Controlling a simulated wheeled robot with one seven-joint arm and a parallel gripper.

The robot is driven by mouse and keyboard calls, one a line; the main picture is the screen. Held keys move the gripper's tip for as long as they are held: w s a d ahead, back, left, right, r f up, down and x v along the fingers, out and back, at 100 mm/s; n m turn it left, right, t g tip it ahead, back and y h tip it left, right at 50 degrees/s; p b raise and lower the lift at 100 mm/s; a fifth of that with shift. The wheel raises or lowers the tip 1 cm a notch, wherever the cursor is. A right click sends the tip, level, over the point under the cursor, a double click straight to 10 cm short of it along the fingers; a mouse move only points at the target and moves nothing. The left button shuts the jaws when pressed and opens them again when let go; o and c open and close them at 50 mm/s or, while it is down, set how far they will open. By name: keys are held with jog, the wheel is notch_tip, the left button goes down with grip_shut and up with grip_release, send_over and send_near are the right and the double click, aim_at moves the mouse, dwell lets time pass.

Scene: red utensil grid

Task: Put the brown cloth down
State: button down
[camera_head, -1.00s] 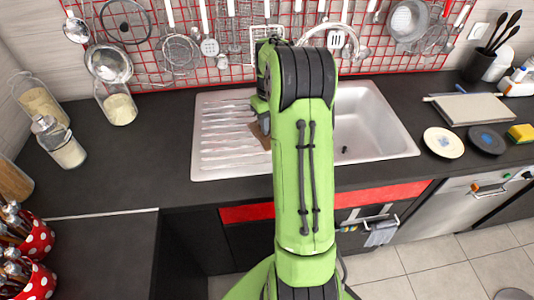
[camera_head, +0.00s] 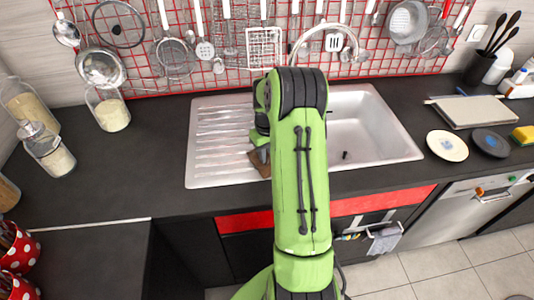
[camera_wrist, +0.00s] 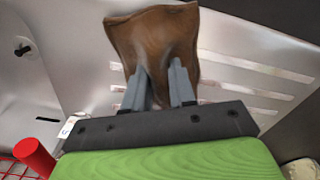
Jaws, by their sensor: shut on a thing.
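The brown cloth (camera_wrist: 155,38) is pinched between the fingers of my gripper (camera_wrist: 160,85) in the wrist view. My gripper is shut on it, and the cloth spreads out beyond the fingertips. In the head view a corner of the cloth (camera_head: 260,163) shows at the left side of my green arm, over the right part of the sink's ribbed drainboard (camera_head: 220,140). My arm hides the rest of the cloth and most of the gripper there. I cannot tell whether the cloth touches the drainboard.
The sink basin (camera_head: 365,130) lies right of my arm. Glass jars (camera_head: 112,112) stand at the left, and plates (camera_head: 447,146) and a yellow sponge (camera_head: 523,134) lie at the right. A red utensil grid (camera_head: 190,82) hangs behind. Dark counter (camera_head: 115,175) left of the sink is clear.

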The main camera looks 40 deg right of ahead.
jog(key=shift+f, duration=0.2)
jog(key=c, duration=0.9)
grip_release()
notch_tip(320, 180, up, 12)
jog(key=p, duration=0.2)
jog(key=a+r+t, duration=0.1)
jog(key=a+r, duration=0.6)
jog(key=s+a+r+n+t+h, duration=0.1)
jog(key=s+a+r, duration=0.45)
jog(key=a, duration=0.35)
jog(key=s+a+t, duration=0.1)
jog(key=s+a, duration=0.2)
jog(key=s, duration=0.2)
jog(key=s+a+n+t, duration=0.1)
jog(key=s+a, duration=0.2)
jog(key=s, duration=0.1)
jog(key=s+a+f+t+y, duration=0.1)
jog(key=s+a, duration=0.3)
jog(key=s, duration=0.1)
jog(key=shift+s+a+t, duration=0.1)
jog(key=shift+s+t, duration=0.2)
